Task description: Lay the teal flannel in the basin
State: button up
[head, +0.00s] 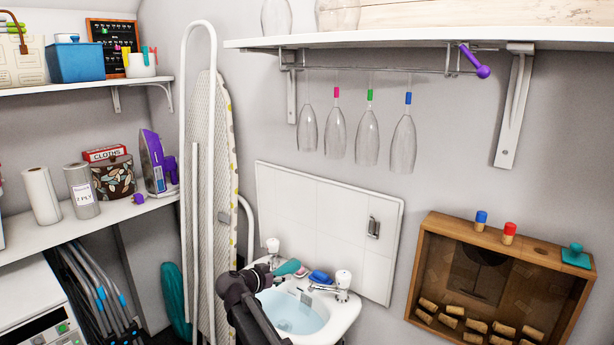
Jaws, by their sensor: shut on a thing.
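The white basin (348,312) is fixed to the wall at bottom centre, with pale blue water showing in its bowl. My gripper (277,271) is above its back left part, seen small and partly hidden by my dark wrist. It is shut on the teal flannel (289,267), a small teal patch that shows just beyond the jaws. The flannel appears to be above the back rim; I cannot tell whether it touches the basin.
White-topped taps (343,280) stand on the basin's back rim, with a blue item (320,277) between them. An ironing board (212,180) leans at left. Glasses (403,143) hang under the upper shelf. A wooden cork box (500,275) is at right.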

jog(key=shift+f+b, duration=0.95)
jog(key=shift+f, duration=0.3)
jog(key=o, duration=1.1)
jog(key=shift+o, duration=0.2)
